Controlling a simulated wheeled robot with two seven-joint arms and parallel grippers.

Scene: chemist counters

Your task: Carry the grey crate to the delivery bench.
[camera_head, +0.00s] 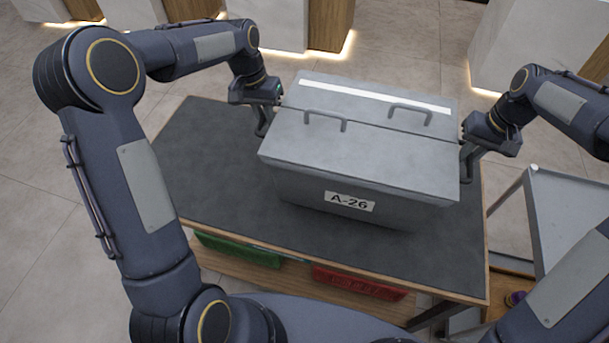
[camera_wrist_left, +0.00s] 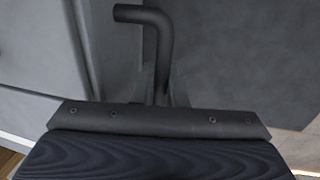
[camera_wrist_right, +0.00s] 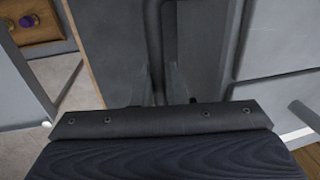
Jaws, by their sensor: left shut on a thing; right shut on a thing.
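The grey crate (camera_head: 350,170) has a closed two-part lid with two handles, a white stripe and an "A-26" label. It is over the dark-topped table (camera_head: 215,150), turned slightly; I cannot tell whether its base touches the top. My left gripper (camera_head: 264,122) is shut on the handle at the crate's left end; this dark bent handle (camera_wrist_left: 155,45) shows in the left wrist view. My right gripper (camera_head: 468,158) is shut on the handle at the right end; a dark handle bar (camera_wrist_right: 154,45) shows in the right wrist view. Fingertips are partly hidden in both wrist views.
A green bin (camera_head: 238,250) and a red bin (camera_head: 360,283) sit on a shelf below the tabletop. A grey cart (camera_head: 570,210) stands close to the table's right side. Pale counters (camera_head: 530,45) with lit bases stand behind. Tiled floor is open at the left.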

